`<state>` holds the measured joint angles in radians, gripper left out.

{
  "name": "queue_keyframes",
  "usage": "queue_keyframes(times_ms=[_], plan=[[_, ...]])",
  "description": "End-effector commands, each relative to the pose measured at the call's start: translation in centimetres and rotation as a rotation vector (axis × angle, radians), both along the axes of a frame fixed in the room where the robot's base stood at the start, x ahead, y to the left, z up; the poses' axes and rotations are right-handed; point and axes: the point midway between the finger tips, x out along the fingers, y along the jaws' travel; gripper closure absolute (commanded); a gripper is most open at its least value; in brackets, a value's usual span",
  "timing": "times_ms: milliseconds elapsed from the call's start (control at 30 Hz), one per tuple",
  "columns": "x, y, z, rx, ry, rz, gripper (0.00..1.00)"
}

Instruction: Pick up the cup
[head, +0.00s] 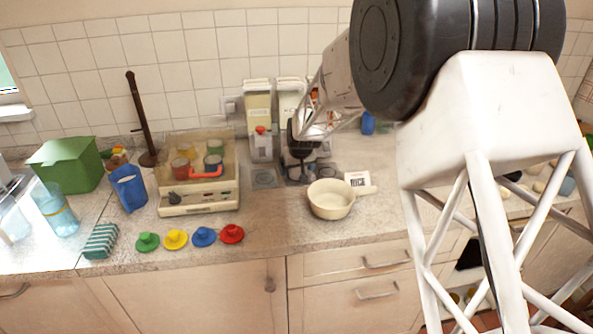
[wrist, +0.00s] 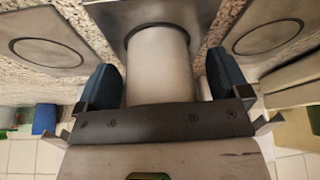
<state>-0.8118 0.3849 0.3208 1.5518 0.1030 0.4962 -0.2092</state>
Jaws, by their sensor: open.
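A plain white cylinder, which looks like the cup (wrist: 160,70), stands on the middle grey square plate (wrist: 116,12) in the wrist view. My gripper (wrist: 163,80) is open, with one dark blue finger on each side of the cup. The cup lies between the fingers, and a narrow gap seems to show on each side. In the head view my gripper (head: 300,160) is low over the counter near the back wall. There the cup is mostly hidden by my gripper and cannot be made out clearly.
A cream saucepan (head: 331,199) stands just in front of my gripper. A grey red-topped object (head: 261,145) is close on the left. A tiled wall (head: 200,45) rises behind.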

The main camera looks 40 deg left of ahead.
Motion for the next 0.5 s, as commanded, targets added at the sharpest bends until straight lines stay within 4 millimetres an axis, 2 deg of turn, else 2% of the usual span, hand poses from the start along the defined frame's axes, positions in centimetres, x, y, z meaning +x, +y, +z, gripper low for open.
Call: queue_keyframes(times_ms=[133,500], plan=[[0.0,0.0,0.0,0.0,0.0,0.0,0.06],[-0.01,-0.01,0.0,0.0,0.0,0.0,0.63]])
